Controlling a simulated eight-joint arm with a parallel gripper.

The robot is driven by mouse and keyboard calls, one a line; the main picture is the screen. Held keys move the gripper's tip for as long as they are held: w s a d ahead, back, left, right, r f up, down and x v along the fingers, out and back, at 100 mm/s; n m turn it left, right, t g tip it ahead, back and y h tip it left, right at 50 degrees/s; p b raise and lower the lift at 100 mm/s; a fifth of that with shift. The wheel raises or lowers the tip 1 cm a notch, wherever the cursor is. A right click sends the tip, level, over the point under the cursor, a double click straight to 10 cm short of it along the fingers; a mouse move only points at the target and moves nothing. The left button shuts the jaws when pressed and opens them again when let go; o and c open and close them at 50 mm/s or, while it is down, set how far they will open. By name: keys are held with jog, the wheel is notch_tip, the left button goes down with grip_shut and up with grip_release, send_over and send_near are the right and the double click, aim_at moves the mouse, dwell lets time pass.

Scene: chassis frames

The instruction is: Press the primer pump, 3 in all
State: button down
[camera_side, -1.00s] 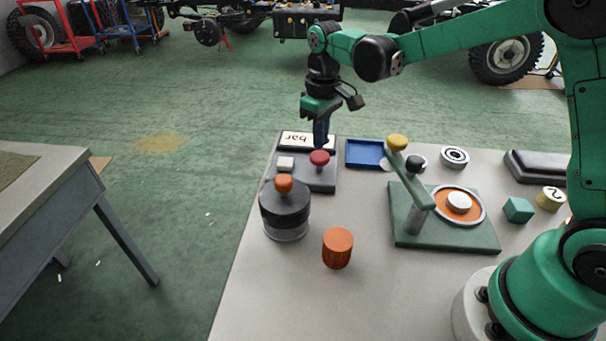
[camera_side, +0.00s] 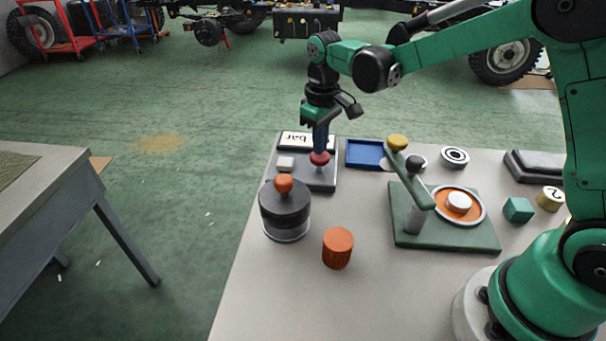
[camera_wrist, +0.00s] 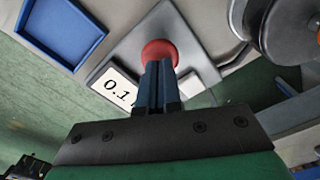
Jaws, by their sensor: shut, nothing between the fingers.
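A red round knob (camera_side: 320,160) sits on a grey base plate (camera_side: 316,184) with a white display marked "bar" (camera_side: 294,138) and a white block (camera_side: 285,163). In the wrist view the display (camera_wrist: 113,88) shows 0.1, and the red knob (camera_wrist: 157,48) is just past the fingertips. My gripper (camera_side: 321,150) is shut and empty, pointing down. Its blue fingertips (camera_wrist: 160,66) are at the top of the red knob and look to be touching it. They hide part of the knob. How far the knob is pressed I cannot tell.
A dark cylinder with an orange knob (camera_side: 286,211) stands in front of the plate, with an orange cap (camera_side: 338,249) nearby. A blue tray (camera_side: 364,153) lies to the right. A green stand with a yellow-knobbed lever (camera_side: 408,180) is further right. The table's front is clear.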

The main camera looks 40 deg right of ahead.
jog(key=shift+f, duration=0.95)
jog(key=shift+r, duration=1.65)
jog(key=shift+f, duration=0.2)
jog(key=shift+f, duration=1.45)
jog(key=shift+r, duration=1.65)
